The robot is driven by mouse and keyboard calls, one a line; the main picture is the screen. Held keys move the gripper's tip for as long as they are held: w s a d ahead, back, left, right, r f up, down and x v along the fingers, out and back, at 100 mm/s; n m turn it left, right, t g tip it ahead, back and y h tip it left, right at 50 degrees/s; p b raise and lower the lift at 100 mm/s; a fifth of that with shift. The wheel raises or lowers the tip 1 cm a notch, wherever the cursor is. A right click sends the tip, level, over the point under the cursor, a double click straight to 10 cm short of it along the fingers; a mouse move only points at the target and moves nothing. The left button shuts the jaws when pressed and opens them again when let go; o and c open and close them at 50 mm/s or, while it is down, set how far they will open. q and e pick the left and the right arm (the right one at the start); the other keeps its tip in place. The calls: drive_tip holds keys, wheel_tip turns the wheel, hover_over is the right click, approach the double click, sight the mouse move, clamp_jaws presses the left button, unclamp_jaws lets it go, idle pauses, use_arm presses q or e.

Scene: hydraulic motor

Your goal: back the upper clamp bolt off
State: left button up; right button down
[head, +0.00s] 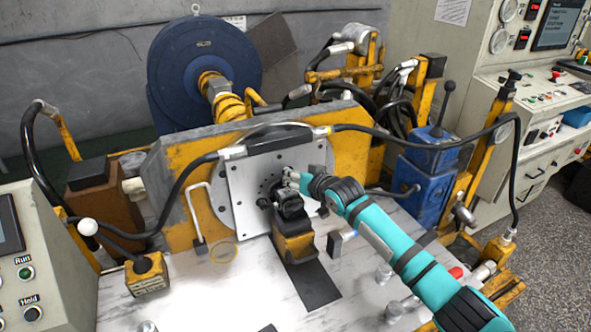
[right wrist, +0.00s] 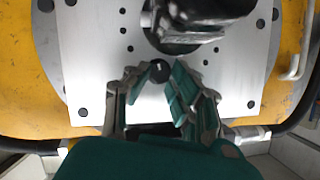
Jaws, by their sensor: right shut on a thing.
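The upper clamp bolt (right wrist: 159,71) shows as a small dark round head on the pale square mounting plate (right wrist: 95,45) in the right wrist view. My right gripper (right wrist: 158,75) has its fingers on both sides of the bolt head and is shut on it. In the head view my right gripper (head: 291,175) reaches in from the right to the plate (head: 245,182), just above the black motor (head: 290,205). There the fingers hide the bolt. The dark motor body (right wrist: 205,18) is close beside the bolt in the right wrist view. My left gripper is not in view.
The motor sits over a yellow and black support (head: 293,245). Black hoses (head: 420,133) arch over the plate on both sides. A blue valve block (head: 428,180) with a lever stands at right. The pale bench top (head: 200,300) is largely clear in front.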

drive_tip(key=shift+a+r+n+h+p, duration=0.1)
drive_tip(key=shift+n+h+p, duration=0.4)
drive_tip(key=shift+n+p, duration=0.25)
drive_tip(key=shift+s+n+t+h+p, duration=0.1)
drive_tip(key=shift+n+t+h+p, duration=0.3)
drive_tip(key=shift+n, duration=0.05)
drive_tip(key=c, duration=1.2)
unclamp_jaws()
drive_tip(key=shift+o, duration=0.2)
drive_tip(key=v, duration=1.2)
